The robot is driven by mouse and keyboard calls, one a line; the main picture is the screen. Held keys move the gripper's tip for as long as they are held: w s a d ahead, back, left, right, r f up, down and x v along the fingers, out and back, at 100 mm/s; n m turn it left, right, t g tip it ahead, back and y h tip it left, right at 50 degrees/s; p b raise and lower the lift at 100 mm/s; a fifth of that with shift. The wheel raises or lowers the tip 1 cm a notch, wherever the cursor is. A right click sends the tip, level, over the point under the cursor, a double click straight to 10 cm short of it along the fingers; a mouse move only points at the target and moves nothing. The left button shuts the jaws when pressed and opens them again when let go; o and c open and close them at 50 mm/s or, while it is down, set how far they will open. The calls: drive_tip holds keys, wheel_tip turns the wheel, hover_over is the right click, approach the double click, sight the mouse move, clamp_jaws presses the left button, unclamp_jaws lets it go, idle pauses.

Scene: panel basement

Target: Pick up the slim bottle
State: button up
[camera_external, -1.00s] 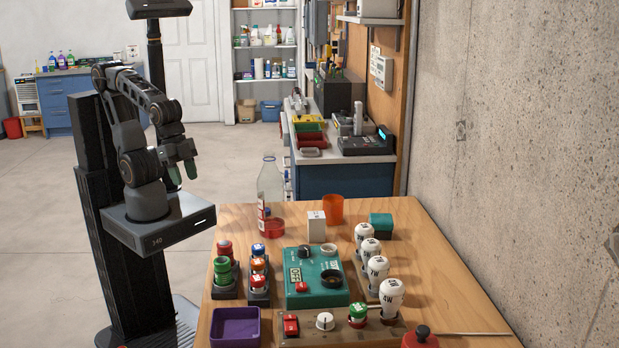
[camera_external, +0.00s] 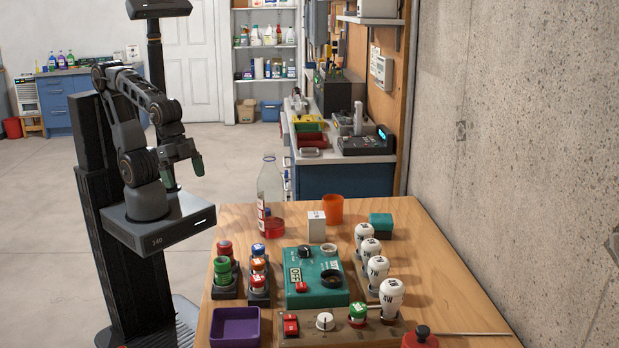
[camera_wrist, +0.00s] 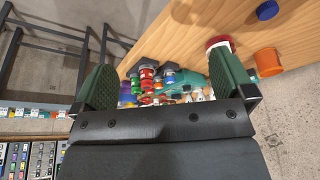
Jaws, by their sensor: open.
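The slim bottle (camera_external: 270,186), clear glass with a red and white label, stands upright at the table's far left edge in the outside view. I cannot make it out with certainty in the wrist view. My gripper (camera_external: 183,171) is to the left of the bottle, apart from it and clear of the table, with its green fingertips pointing down. In the wrist view my gripper (camera_wrist: 165,85) shows its two green pads wide apart, with nothing held between them.
A red round thing (camera_external: 275,227) is right behind or beside the bottle's base. A white box (camera_external: 316,226) and orange cup (camera_external: 333,209) stand to its right. Red and green parts (camera_external: 224,268), a teal device (camera_external: 316,285) and white bulbs (camera_external: 378,268) fill the nearer table. A wall bounds the right.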

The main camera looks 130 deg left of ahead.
sight(258, 183)
drive_tip(key=w+a+r+m+t+y+p, duration=0.1)
drive_tip(key=w+a+m+t+y+p, duration=0.1)
drive_tip(key=w+a+t+p, duration=1)
drive_tip(key=shift+g+h, duration=0.5)
drive_tip(key=shift+h, duration=0.2)
drive_tip(key=w+f, duration=0.1)
drive_tip(key=w+a+f, duration=0.1)
drive_tip(key=w+f, duration=0.1)
drive_tip(key=f, duration=0.1)
drive_tip(key=shift+w+a, duration=0.4)
drive_tip(key=shift+s+f+t+h, duration=0.2)
drive_tip(key=shift+s+t+h, duration=0.1)
drive_tip(key=shift+s+t, duration=0.1)
drive_tip(key=n+t+h+b, duration=0.1)
drive_tip(key=t+b, duration=0.1)
drive_tip(key=b, duration=0.5)
drive_tip(key=shift+a+r, duration=0.1)
drive_tip(key=shift+b, duration=0.4)
